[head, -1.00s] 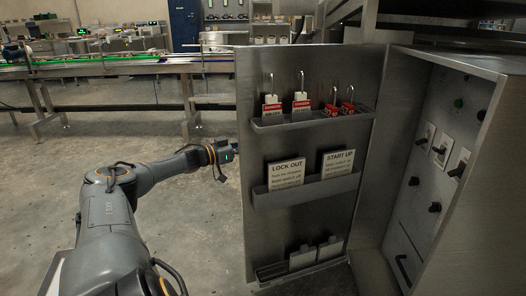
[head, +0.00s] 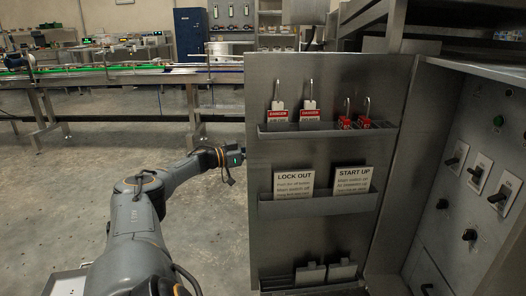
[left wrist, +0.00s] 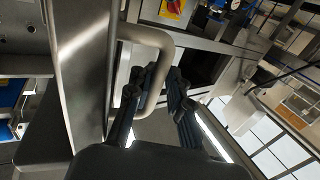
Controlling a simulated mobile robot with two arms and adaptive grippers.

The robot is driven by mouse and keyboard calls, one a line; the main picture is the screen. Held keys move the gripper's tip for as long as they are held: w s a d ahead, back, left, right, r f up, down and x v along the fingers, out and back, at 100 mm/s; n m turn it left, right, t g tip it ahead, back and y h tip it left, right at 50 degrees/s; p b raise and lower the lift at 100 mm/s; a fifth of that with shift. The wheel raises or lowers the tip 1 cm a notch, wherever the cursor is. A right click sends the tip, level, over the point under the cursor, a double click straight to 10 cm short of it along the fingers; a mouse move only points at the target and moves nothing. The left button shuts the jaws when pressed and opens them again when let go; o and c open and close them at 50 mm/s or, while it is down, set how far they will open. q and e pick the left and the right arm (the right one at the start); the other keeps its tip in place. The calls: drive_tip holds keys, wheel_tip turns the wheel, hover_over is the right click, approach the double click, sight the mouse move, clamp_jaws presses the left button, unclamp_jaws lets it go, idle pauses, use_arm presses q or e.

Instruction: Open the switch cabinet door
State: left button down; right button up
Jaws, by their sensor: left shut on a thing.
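The grey metal switch cabinet door (head: 330,232) stands wide open in the head view, its inner face with shelves toward me. The cabinet (head: 459,203) with its switches is to the right. My left arm reaches to the door's left edge, and its fingers are hidden behind the door there. In the left wrist view, my left gripper (left wrist: 160,82) is shut on the door handle (left wrist: 148,36), a bent metal bar, with one finger on each side of it. My right gripper is not in view.
The door shelves hold danger tags and red padlocks (head: 345,123), a LOCK OUT card (head: 293,183) and a START UP card (head: 352,179). A conveyor (head: 110,75) runs along the back left. The concrete floor left of the door is clear.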

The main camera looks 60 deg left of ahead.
sight(250, 152)
use_arm(q)
drive_tip(key=shift+a+r+y, duration=0.25)
drive_tip(key=shift+a+y, duration=0.05)
drive_tip(key=shift+a, duration=0.1)
drive_tip(key=c, duration=1.4)
unclamp_jaws()
drive_tip(key=shift+w+f, duration=0.1)
drive_tip(key=shift+d+f, duration=0.1)
drive_tip(key=s+a, duration=0.1)
drive_tip(key=s, duration=1)
drive_tip(key=shift+s+a, duration=0.3)
drive_tip(key=shift+s, duration=0.1)
